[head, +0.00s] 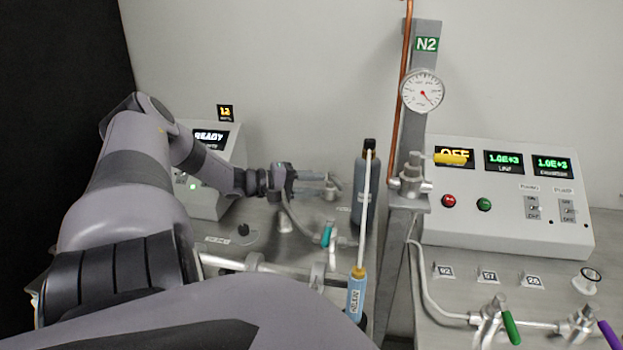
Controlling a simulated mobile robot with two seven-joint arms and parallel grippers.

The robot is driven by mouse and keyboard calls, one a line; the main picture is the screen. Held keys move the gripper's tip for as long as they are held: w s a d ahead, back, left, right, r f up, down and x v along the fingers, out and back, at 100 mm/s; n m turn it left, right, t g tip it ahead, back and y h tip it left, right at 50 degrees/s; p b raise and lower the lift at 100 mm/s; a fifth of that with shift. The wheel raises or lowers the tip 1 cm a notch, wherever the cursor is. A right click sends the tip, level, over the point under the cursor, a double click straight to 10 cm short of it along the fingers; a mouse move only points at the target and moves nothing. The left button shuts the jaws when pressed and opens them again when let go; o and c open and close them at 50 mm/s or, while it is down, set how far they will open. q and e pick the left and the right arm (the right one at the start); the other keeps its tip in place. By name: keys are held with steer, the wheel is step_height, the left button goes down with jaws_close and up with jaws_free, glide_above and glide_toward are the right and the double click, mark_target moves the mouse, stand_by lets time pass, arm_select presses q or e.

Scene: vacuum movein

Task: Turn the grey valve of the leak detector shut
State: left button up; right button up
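The leak detector (228,158) is a pale box with a lit READY display at the left, partly hidden behind my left arm. A small metal valve (332,189) stands on the bench right of it, with what looks like a grey lever pointing left. My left gripper (312,178) reaches in from the left, its fingers at this lever. The fingers and the lever overlap in the picture, so I cannot tell whether they touch or whether the gripper is shut on it. My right gripper is not in view.
A dark cylinder (363,195) stands just right of the valve. A teal-handled valve (326,236) and a blue tube-like tool (356,295) are nearer. A grey post (421,120) carries a gauge and yellow-handled valve (450,158). A control panel (515,215) stands right.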

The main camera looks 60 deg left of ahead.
mark_target(336, 183)
arm_select(q)
steer(key=shift+r, duration=0.1)
jaws_close()
steer(key=w+r+m+g+y+b, duration=0.2)
steer(key=w+r+m+g+b, duration=0.25)
steer(key=r+m+g, duration=1.05)
steer(key=w+d+f+m+t+p, duration=0.1)
steer(key=w+f+m+t, duration=0.2)
steer(key=f, duration=1)
steer(key=shift+w+d+f, duration=0.15)
steer(key=shift+w+d, duration=0.05)
steer(key=shift+w, duration=0.2)
